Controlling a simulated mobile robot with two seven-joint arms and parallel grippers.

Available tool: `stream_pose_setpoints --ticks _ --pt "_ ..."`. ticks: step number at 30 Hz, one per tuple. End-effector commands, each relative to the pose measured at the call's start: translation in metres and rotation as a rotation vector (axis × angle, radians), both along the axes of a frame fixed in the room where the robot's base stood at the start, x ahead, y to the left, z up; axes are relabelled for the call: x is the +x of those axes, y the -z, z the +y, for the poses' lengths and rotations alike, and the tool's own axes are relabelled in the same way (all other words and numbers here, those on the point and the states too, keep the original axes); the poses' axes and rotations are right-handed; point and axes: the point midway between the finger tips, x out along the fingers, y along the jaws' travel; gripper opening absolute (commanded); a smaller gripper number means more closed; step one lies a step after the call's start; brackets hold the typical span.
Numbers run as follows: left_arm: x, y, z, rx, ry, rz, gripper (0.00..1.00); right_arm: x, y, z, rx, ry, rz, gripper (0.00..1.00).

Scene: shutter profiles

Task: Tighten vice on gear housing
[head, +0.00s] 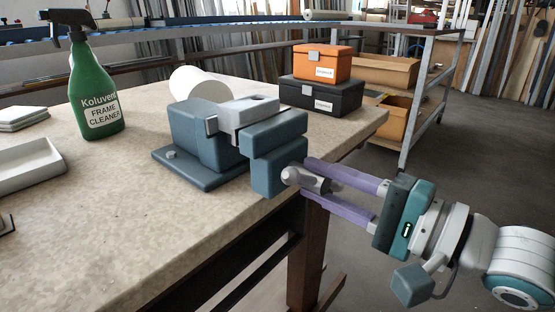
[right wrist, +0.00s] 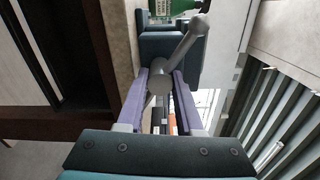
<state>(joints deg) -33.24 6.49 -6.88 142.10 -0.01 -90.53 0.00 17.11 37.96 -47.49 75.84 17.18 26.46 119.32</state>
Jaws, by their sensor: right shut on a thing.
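The blue-grey vice (head: 205,145) is at the front right edge of the bench. A light grey block with a dark opening on top, apparently the gear housing (head: 240,114), sits between its jaws; I cannot tell whether both jaws touch it. The grey vice handle (head: 308,182) sticks out in front of the vice. My right gripper (head: 300,180) is shut on the handle, its purple fingers on either side of it. In the right wrist view, the handle (right wrist: 184,46) slants up to the right from between the fingertips (right wrist: 160,84). My left gripper is out of view.
A green spray bottle (head: 95,95) and a white tray (head: 30,172) are on the left of the bench (head: 110,215). A white roll (head: 200,85) lies behind the vice. Orange (head: 322,63) and black (head: 322,96) boxes are stacked at the back right.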

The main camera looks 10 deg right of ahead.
Motion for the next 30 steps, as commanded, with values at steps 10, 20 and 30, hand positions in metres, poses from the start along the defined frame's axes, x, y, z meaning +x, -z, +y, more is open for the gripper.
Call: stream_pose_setpoints --ticks 10,20,30 --pt "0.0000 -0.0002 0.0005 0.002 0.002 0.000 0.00 -0.0005 -0.0019 0.0014 0.001 -0.004 -0.006 0.00" --pt "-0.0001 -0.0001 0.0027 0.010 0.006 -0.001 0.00 -0.0005 -0.0022 0.0016 0.002 -0.005 -0.007 0.00" --pt "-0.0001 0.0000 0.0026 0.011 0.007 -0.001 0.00 -0.0003 -0.0013 0.0010 0.000 -0.004 -0.005 0.63"
